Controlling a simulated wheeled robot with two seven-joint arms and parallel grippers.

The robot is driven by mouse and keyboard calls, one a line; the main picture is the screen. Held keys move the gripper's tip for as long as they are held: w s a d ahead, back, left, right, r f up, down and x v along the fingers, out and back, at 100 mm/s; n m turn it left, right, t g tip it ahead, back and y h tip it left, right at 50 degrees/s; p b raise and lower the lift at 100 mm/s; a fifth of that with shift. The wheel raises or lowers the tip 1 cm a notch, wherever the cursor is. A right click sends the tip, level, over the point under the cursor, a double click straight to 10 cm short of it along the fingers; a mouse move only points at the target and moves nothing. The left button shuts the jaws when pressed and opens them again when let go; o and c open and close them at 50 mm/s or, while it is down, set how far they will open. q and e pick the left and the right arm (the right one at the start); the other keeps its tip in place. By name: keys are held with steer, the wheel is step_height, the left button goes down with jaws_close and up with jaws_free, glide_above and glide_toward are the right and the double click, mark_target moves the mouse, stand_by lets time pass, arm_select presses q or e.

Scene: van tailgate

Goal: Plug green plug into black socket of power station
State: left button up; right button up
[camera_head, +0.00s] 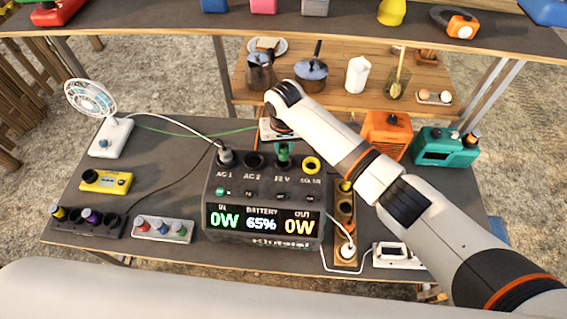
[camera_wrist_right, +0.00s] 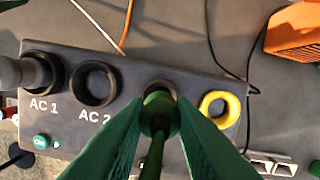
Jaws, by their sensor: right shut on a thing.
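The dark power station (camera_head: 263,195) stands on the table, its display reading 65%. Its top has AC 1, holding a grey plug (camera_head: 225,156), an empty black AC 2 socket (camera_wrist_right: 95,83), a 12V socket (camera_wrist_right: 160,88) and a yellow-ringed solar socket (camera_wrist_right: 219,109). My right gripper (camera_wrist_right: 158,125) is shut on the green plug (camera_wrist_right: 157,103), which also shows in the head view (camera_head: 283,153). The plug lies over the dark 12V ring, in line with it; whether it is seated or just above is hidden. My left gripper is out of view.
A white fan (camera_head: 92,105) and yellow meter (camera_head: 105,181) stand at left. An orange box (camera_head: 387,134) and teal radio (camera_head: 445,147) stand at right. A wooden strip (camera_head: 345,215) lies beside the station. A green cable (camera_head: 190,131) runs behind it. A shelf (camera_head: 350,30) crosses above.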

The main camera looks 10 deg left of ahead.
steer(key=shift+f, duration=0.15)
steer(key=shift+f+b, duration=0.6)
steer(key=shift+f, duration=0.85)
steer(key=o, duration=1)
steer(key=shift+o, duration=0.2)
step_height(320, 180, up, 12)
steer(key=s+b, duration=0.1)
steer(key=b, duration=0.1)
steer(key=shift+s+d, duration=0.15)
steer(key=shift+s, duration=0.05)
